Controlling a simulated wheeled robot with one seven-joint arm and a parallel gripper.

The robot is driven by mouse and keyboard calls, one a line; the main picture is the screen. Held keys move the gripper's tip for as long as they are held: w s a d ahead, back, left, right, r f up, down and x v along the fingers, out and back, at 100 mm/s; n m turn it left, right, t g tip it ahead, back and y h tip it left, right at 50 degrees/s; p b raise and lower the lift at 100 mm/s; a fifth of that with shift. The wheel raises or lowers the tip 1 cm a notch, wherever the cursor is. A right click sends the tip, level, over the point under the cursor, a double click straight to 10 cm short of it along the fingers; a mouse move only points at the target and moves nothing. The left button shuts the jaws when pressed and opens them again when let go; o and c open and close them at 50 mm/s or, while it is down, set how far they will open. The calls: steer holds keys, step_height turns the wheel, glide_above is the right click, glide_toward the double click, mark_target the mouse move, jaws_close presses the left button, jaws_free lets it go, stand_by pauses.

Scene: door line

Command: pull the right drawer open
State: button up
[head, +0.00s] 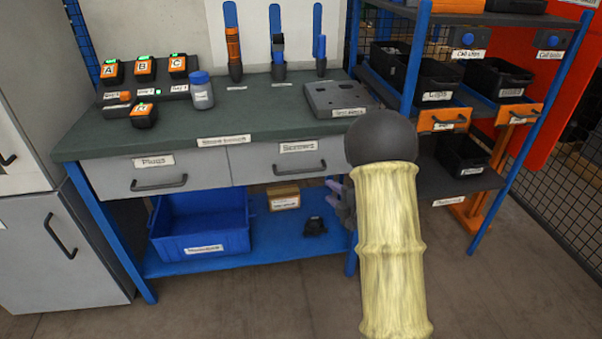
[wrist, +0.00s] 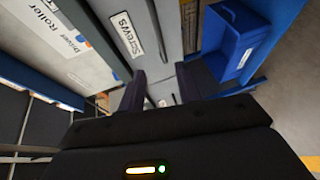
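The right drawer (head: 270,160) is grey, labelled "Screws", and sits flush with the bench front. Its dark bar handle (head: 299,170) runs level below the label. In the wrist view the drawer's label (wrist: 125,35) stands sideways, with the dark handle (wrist: 153,27) beside it, ahead of the fingertips. My gripper (head: 338,196) is at the bench's right front corner, below and right of the handle, partly hidden behind my arm. In the wrist view my gripper (wrist: 163,88) has its two dark fingers apart, with nothing held between them. I see no contact with the handle.
The left drawer (head: 115,179), labelled "Plugs", is shut. A blue bin (head: 200,225) and a small cardboard box (head: 284,196) stand on the lower shelf. A blue bench leg and a rack with black bins (head: 465,153) are close to my arm. Floor in front is clear.

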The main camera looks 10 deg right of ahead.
mark_target(302, 172)
steer(key=b+x, duration=0.1)
steer(key=x, duration=1.5)
steer(key=shift+w+a+f+b, duration=0.15)
steer(key=shift+w+a+b, duration=0.05)
steer(key=shift+w+b, duration=0.2)
steer(key=shift+s, duration=0.1)
steer(key=shift+c, duration=0.4)
jaws_close()
